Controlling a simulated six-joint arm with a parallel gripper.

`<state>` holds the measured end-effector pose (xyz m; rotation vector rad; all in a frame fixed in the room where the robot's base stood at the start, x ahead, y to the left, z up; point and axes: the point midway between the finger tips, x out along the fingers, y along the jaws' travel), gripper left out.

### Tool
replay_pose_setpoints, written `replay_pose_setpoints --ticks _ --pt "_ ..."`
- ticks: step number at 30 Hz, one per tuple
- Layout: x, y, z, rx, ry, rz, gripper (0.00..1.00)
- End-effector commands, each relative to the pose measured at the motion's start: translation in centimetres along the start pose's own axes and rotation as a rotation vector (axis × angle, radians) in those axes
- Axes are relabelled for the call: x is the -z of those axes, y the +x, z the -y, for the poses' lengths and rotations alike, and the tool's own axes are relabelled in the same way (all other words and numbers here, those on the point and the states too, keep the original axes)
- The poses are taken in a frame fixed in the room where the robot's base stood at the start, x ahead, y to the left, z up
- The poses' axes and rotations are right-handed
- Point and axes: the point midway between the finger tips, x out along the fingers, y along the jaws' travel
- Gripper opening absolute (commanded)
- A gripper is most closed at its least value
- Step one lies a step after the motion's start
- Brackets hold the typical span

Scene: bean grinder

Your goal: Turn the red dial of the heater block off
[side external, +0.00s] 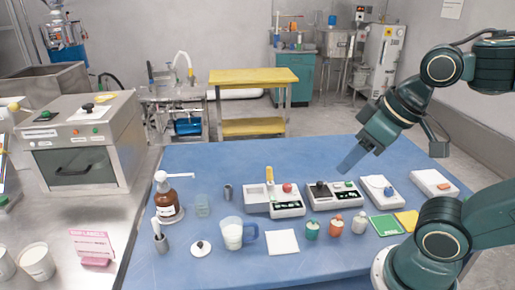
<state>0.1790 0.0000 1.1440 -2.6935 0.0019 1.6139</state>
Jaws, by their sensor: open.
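A red knob (287,187) sits on top of a white block (258,204) near the middle of the blue table; it looks like the red dial of the heater block. A yellow upright piece (269,174) stands at the back of the same block. The dial's setting is too small to read. My gripper (350,161) hangs above the table, to the right of the red dial and higher, pointing down and left. It is open with nothing visible in it, and is apart from the dial.
In front are small bottles (336,225) and a measuring jug (232,232). A brown pump bottle (167,200) stands left.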

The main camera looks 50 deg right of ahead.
Motion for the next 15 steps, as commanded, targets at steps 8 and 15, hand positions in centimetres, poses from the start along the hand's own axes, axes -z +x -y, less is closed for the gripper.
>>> replay_pose_setpoints --ticks 8,15 --pt "1.5 0.4 -0.5 -0.012 0.085 0.034 0.49" --pt "4.7 1.9 -1.7 -0.044 0.279 0.104 0.49"
